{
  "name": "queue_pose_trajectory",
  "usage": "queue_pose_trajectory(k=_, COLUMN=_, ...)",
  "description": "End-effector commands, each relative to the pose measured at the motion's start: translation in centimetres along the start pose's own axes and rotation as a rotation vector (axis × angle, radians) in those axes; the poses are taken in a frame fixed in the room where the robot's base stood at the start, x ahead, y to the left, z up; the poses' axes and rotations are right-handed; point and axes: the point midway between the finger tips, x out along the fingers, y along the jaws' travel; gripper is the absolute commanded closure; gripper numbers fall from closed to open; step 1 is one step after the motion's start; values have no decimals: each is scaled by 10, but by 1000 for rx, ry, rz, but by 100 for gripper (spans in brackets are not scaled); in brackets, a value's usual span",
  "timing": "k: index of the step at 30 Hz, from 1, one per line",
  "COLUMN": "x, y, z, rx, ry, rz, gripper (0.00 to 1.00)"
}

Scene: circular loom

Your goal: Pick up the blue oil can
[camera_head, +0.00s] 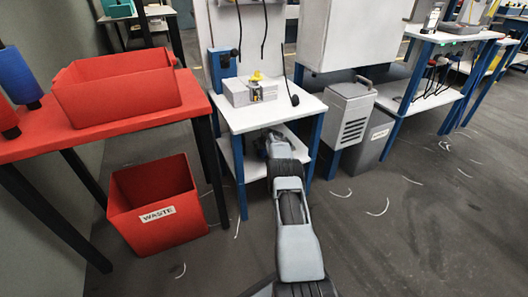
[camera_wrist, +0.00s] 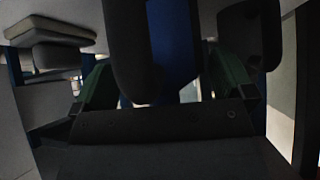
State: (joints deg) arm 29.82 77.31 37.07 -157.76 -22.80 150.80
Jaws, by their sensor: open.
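My arm reaches to the white table with blue legs, and my gripper (camera_head: 270,140) is just under its top, over the lower shelf. In the wrist view my gripper (camera_wrist: 166,80) is open, with its green-sided fingers spread apart. A dark blue upright surface (camera_wrist: 172,45) shows between them, partly behind a dark rounded shape. I cannot tell whether this is the oil can or a table leg. No blue oil can is clearly recognisable in the head view; my arm hides part of the lower shelf (camera_head: 235,160).
The white tabletop (camera_head: 238,118) close above my gripper holds a grey box (camera_head: 248,92) with a yellow item. Blue table legs (camera_head: 317,148) stand close by. A red table with a red bin (camera_head: 118,88) and a red waste bin (camera_head: 158,205) are at left. Floor at right is open.

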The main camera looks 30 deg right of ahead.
Motion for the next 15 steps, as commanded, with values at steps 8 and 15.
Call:
queue_pose_trajectory(k=8, x=0, y=0, z=0, rx=0, ry=0, rz=0, gripper=0)
queue_pose_trajectory(k=15, x=0, y=0, z=0, rx=0, ry=0, rz=0, gripper=23)
